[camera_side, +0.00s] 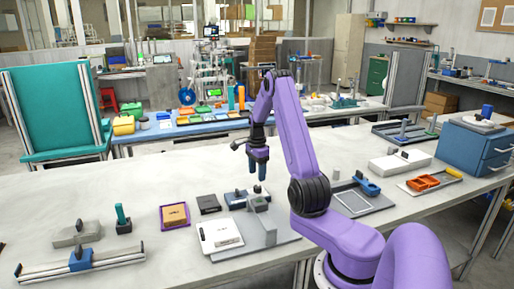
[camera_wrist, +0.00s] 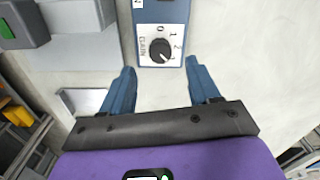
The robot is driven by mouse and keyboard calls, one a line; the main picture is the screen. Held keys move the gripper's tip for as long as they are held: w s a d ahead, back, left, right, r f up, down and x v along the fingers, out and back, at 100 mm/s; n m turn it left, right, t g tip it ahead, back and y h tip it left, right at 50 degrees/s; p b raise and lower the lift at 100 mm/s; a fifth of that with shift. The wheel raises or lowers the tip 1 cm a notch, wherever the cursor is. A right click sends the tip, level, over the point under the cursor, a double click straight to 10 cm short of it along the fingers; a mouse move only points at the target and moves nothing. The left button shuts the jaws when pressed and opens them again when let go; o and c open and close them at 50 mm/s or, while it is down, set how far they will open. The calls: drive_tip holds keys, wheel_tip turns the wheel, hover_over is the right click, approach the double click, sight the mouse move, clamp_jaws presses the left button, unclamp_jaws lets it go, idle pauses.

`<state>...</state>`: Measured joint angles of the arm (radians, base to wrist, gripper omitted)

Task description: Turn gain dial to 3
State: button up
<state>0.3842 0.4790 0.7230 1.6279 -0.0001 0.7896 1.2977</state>
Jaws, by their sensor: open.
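The gain dial is a round black knob (camera_wrist: 160,50) on a white label plate marked GAIN, with digits 0, 1 and 2 legible around it and another mark partly cut off. The plate is on a blue panel (camera_wrist: 160,11). I cannot tell for sure which digit the knob points at. My gripper (camera_wrist: 159,67) is open, its two blue fingers apart on the left and right of the dial's near side, with nothing between them. In the side view my gripper (camera_side: 258,172) points down just above the blue dial unit (camera_side: 236,198), apart from the knob.
A grey stand (camera_side: 262,228) on a grey plate and a white box (camera_side: 220,236) are close in front of the dial unit. A dark box (camera_side: 208,204) and a purple-edged tray (camera_side: 161,217) lie to the left. Bare table shows between several other fixtures.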

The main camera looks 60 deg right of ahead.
sight(257, 187)
wheel_tip(257, 187, up, 12)
drive_tip(key=shift+f, duration=0.25)
idle(0.4)
drive_tip(key=w+a+r+n, duration=0.1)
drive_tip(key=w+a+n, duration=0.25)
drive_tip(key=a, duration=0.45)
drive_tip(key=w+a+r+n, duration=0.1)
drive_tip(key=w+a+n, duration=0.1)
drive_tip(key=a+n, duration=0.45)
drive_tip(key=s+a+n, duration=0.3)
drive_tip(key=a+n, duration=0.4)
drive_tip(key=a, duration=0.9)
drive_tip(key=s+a+n, duration=1)
drive_tip(key=s+a, duration=0.1)
drive_tip(key=s, duration=0.1)
drive_tip(key=s+f+n, duration=0.1)
drive_tip(key=s+n, duration=0.9)
drive_tip(key=s, duration=0.4)
drive_tip(key=shift+a+f, duration=0.35)
drive_tip(key=shift+a, duration=0.1)
